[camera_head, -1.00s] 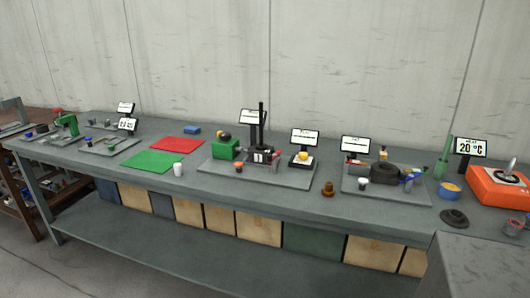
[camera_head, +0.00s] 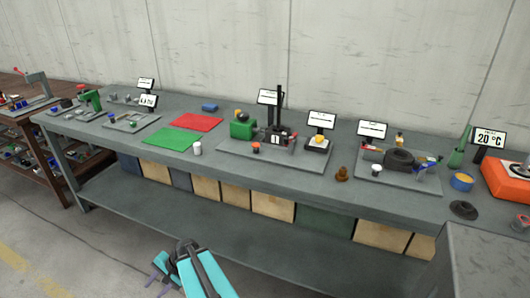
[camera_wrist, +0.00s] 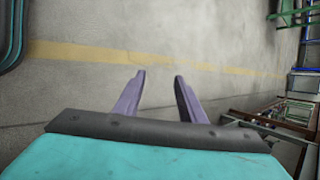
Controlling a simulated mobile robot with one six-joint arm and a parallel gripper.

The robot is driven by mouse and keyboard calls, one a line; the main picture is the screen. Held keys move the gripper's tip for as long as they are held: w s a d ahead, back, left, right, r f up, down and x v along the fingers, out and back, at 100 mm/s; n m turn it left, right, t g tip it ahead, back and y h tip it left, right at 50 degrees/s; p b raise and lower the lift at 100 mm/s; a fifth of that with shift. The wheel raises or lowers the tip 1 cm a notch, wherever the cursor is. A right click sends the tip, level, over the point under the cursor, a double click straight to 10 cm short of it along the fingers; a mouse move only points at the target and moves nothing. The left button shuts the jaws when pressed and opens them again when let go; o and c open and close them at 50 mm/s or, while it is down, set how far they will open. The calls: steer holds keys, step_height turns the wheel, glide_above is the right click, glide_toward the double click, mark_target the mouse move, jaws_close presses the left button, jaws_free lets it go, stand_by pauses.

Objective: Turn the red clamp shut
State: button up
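I cannot make out a red clamp for certain. A grey device with a red knob (camera_head: 17,71) stands on the brown table at the far left of the head view, too small to identify. A green clamp-like device (camera_head: 90,99) stands at the left end of the grey bench. My gripper (camera_head: 157,272) is low in front of the bench, far from both. In the wrist view its two purple fingers (camera_wrist: 159,78) are apart with only floor between them, so it is open and empty.
The long grey bench (camera_head: 225,180) carries a red mat (camera_head: 193,122), a green mat (camera_head: 172,141), a white cup (camera_head: 197,148), and several devices with displays. A grey block (camera_head: 490,262) stands at the lower right. Open floor (camera_head: 40,240) lies at the lower left.

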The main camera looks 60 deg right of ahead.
steer(key=w+d+r+m+t+h+p, duration=0.25)
steer(key=d+r+m+t, duration=0.35)
steer(key=d+r, duration=0.95)
steer(key=m+h+p, duration=0.2)
steer(key=m+h, duration=1.3)
steer(key=m, duration=0.8)
glide_toward(285, 138)
steer(key=shift+s+d+f+n, duration=0.2)
steer(key=shift+f+n, duration=0.1)
steer(key=shift+f, duration=0.1)
steer(key=shift+w, duration=0.15)
steer(key=shift+p+x, duration=1.8)
steer(key=shift+x, duration=5)
jaws_close()
